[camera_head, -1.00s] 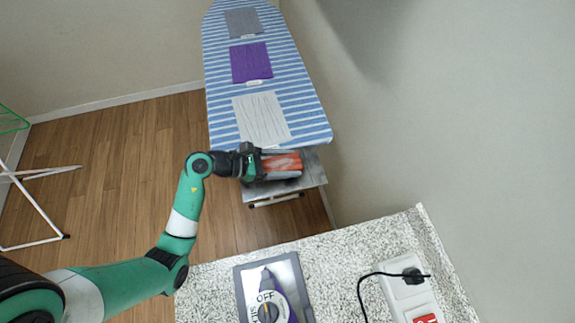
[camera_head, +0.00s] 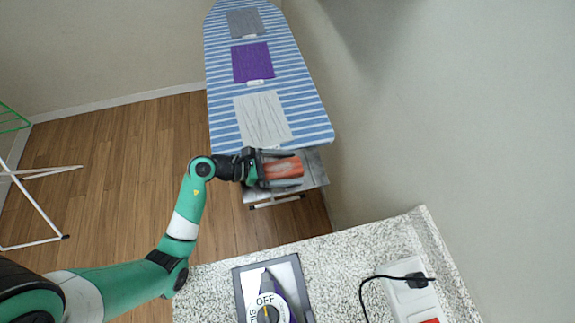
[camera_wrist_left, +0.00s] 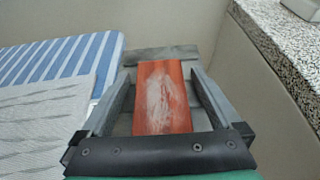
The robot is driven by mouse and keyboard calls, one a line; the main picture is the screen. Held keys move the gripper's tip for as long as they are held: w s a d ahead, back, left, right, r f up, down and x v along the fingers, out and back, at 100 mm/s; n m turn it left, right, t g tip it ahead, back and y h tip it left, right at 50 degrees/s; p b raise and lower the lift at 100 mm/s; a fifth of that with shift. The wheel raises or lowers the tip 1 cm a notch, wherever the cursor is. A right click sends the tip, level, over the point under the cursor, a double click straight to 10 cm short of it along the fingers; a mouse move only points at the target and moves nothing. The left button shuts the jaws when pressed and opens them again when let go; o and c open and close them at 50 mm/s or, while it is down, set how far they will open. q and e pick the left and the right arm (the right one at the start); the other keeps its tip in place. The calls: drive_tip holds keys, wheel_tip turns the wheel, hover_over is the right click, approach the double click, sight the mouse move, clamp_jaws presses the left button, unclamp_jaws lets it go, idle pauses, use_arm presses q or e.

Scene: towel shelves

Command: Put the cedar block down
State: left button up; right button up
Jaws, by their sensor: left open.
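The cedar block (camera_head: 283,168) is a reddish-brown block with a pale scuffed patch on top. It lies at the grey metal end rest (camera_head: 315,168) of the ironing board. My left gripper (camera_head: 281,168) is open around it, one finger on each side. In the left wrist view the block (camera_wrist_left: 162,97) lies between the spread fingers of my gripper (camera_wrist_left: 160,95), with gaps showing at both sides. Whether its underside touches the rest is hidden. My right gripper is not in view.
The striped ironing board (camera_head: 302,85) carries grey, purple and white cloths. A speckled counter (camera_head: 335,255) in front holds an iron (camera_head: 270,298) on a metal plate and a power strip (camera_head: 408,290) with a black cord. A drying rack (camera_head: 35,190) stands at the left.

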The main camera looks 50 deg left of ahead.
use_arm(q)
drive_tip(key=shift+r, duration=0.1)
drive_tip(key=shift+r+p, duration=0.3)
drive_tip(key=shift+r, duration=0.15)
drive_tip(key=p+v, duration=0.1)
drive_tip(key=v, duration=1.1)
drive_tip(key=shift+f+p, duration=0.1)
drive_tip(key=shift+p, duration=0.25)
